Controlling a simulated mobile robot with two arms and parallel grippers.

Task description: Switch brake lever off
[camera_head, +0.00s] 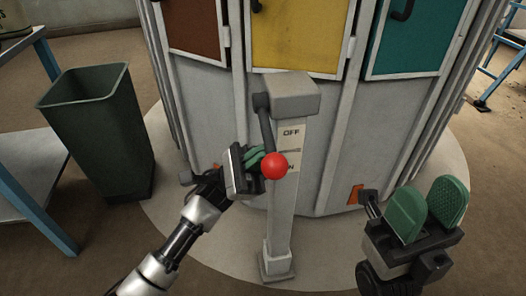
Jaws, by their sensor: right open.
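The brake lever (266,131) is a dark rod on the side of a grey post (285,205). It hangs downward and ends in a red ball (274,165). The post has an OFF label (291,133) higher up and a lower label (290,168), partly covered by the ball, with an N showing. The ball is level with the lower label. My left gripper (256,156) has its green fingers right beside the lever's lower end and the ball; whether they grip it is hidden. My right gripper (433,208) is open and empty at the lower right, apart from the post.
A large grey cabinet with brown, yellow (298,38) and teal (416,38) panels stands behind the post. A dark green bin (100,135) stands at the left, near a blue-legged table (25,165). A round pale floor patch (210,265) surrounds the cabinet.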

